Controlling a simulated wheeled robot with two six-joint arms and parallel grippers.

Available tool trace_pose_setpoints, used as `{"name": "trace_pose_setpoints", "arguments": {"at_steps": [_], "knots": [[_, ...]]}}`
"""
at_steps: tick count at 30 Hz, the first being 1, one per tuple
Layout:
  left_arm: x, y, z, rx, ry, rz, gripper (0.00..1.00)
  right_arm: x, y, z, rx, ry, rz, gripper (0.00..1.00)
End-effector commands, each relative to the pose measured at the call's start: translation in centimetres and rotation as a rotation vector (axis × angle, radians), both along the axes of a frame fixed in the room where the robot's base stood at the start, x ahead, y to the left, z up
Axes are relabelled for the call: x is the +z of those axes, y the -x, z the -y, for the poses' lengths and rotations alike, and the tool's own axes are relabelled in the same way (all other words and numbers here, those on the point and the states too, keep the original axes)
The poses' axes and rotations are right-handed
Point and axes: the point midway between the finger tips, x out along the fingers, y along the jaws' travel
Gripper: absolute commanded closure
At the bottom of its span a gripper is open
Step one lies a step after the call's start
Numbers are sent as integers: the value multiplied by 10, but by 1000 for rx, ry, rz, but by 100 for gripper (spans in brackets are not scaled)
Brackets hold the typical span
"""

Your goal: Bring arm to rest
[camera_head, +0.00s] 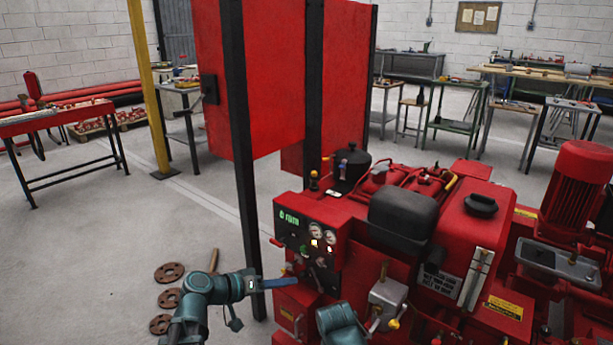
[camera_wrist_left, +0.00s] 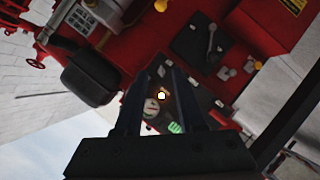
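My left gripper (camera_head: 288,282) is in front of the lower left of the red pumpset's control panel (camera_head: 304,238) in the head view. Its fingers are seen edge-on there; I cannot tell whether they touch the machine. In the left wrist view the two fingers of the left gripper (camera_wrist_left: 162,78) stand apart. Nothing is held between them; the panel with its gauge and green display (camera_wrist_left: 174,127) shows through the gap. A teal part of my other arm (camera_head: 340,325) is at the bottom middle of the head view; its gripper is not visible.
The red pumpset (camera_head: 455,225) fills the right side, with a grey valve box (camera_head: 388,296) near my arms. A black post (camera_head: 243,160) carries a red cabinet (camera_head: 275,80) behind. Round rusty flanges (camera_head: 169,272) lie on the floor at left. Open floor (camera_head: 80,245) lies further left.

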Motion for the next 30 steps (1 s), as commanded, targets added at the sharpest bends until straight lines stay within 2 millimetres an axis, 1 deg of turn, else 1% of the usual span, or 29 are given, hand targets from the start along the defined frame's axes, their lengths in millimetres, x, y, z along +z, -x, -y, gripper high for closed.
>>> {"name": "trace_pose_setpoints", "arguments": {"at_steps": [1,2,3,5,6,9,10,12,15,18,22,24,29,30], "knots": [[-14,14,18,-49,-53,-48,61,0,0,0,0,0,0,100],[-25,23,28,-78,-97,-86,61,0,0,0,0,0,0,100],[-41,38,40,-120,-163,-140,61,0,0,0,0,0,0,100],[-65,61,55,-173,-277,-226,61,0,0,0,0,0,0,100],[-80,76,61,-202,-355,-282,61,0,0,0,0,0,0,100],[-109,110,65,-243,-552,-400,61,0,0,0,0,0,0,100],[-115,118,64,-247,-606,-428,61,0,0,0,0,0,0,100],[-126,135,59,-249,-724,-483,61,0,0,0,0,0,0,100],[-135,152,50,-233,-871,-538,61,0,0,0,0,0,0,100],[-138,165,40,-205,-1005,-577,61,0,0,0,0,0,0,100],[-137,178,27,-149,-1167,-605,61,0,0,0,0,0,0,100],[-114,177,25,-144,-1165,-611,61,23,0,0,0,0,0,100],[-82,176,25,-144,-1161,-610,61,55,0,0,-1,-1,0,100],[-73,176,25,-144,-1160,-610,61,64,0,0,-1,-1,0,100]]}}
